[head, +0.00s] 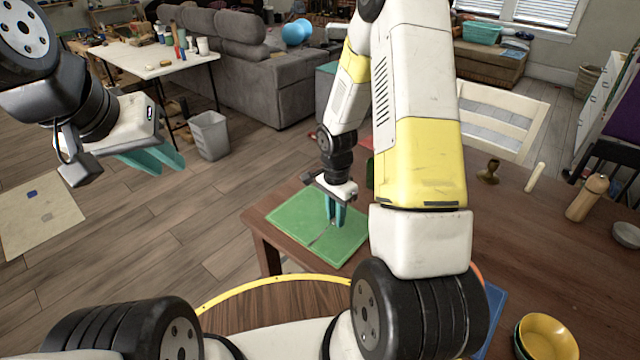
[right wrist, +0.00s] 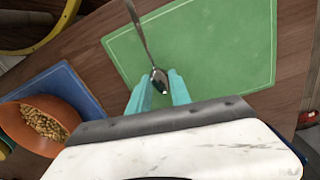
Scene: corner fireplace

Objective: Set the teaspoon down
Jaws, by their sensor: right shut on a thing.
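The metal teaspoon (right wrist: 146,42) is held between the teal fingers of my right gripper (right wrist: 160,88), its bowl at the fingertips and its handle pointing away. In the head view my right gripper (head: 336,224) points down over the green board (head: 290,218), and the teaspoon (head: 322,238) shows as a thin line at its tips. The board lies on the brown wooden table. I cannot tell whether the teaspoon touches the board. My left gripper (head: 170,166) hangs empty over the floor at the left, its fingers apart.
An orange bowl of nuts or cereal (right wrist: 36,128) sits on a blue board (right wrist: 62,84) beside the green one. Yellow bowls (head: 548,338), a pepper mill (head: 587,197) and a white candle-like stick (head: 535,177) stand on the table's right. My right arm hides the middle.

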